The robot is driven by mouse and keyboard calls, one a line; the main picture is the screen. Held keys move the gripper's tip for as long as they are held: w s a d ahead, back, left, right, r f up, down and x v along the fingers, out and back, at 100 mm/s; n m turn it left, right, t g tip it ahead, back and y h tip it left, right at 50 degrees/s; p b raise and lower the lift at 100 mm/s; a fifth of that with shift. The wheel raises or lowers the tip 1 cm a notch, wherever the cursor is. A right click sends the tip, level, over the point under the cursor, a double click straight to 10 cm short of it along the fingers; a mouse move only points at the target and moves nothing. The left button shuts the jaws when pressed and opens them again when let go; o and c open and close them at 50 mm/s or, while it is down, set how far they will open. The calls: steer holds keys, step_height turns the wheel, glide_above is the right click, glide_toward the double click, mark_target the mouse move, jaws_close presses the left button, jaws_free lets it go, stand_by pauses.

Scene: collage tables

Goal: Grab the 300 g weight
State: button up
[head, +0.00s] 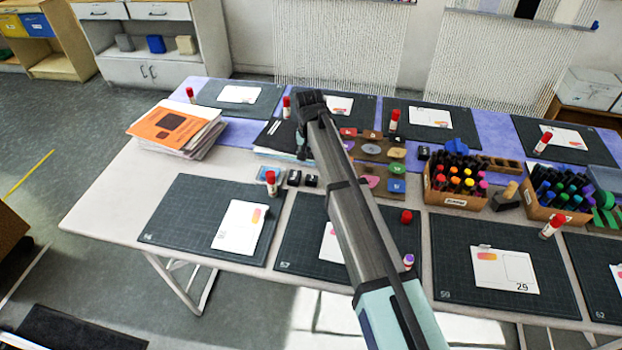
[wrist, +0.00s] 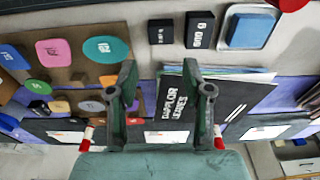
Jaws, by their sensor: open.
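The 300 g weight is a black block (wrist: 200,30) with white lettering that appears upside down at the top of the wrist view. In the head view it seems to be the left of two small black blocks (head: 294,177) near the table's middle. A smaller black block (wrist: 160,32), its label too small to read surely, stands just left of it in the wrist view. My gripper (wrist: 158,75) is open and empty, its two fingers apart. The weight lies beyond the fingertips and is not between them. In the head view my arm largely hides the gripper.
A black book (wrist: 205,105) lies below the fingers there. A brown board with coloured discs (wrist: 50,75) is at left. A pen box (head: 440,192) and cutting mats (head: 180,215) crowd the table.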

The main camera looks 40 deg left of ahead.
steer(key=p, duration=0.2)
glide_above(312, 178)
steer(key=f, duration=0.6)
steer(key=shift+s+d+f, duration=0.1)
steer(key=shift+s+d, duration=0.05)
steer(key=shift+s, duration=0.15)
steer(key=shift+w+a+f+p, duration=0.15)
steer(key=shift+f+p, duration=0.4)
steer(key=shift+f, duration=0.75)
steer(key=shift+w+a+f+p, duration=0.1)
steer(key=shift+f+p, duration=0.45)
steer(key=shift+f, duration=0.75)
steer(key=c, duration=0.9)
jaws_close()
steer(key=shift+r, duration=0.2)
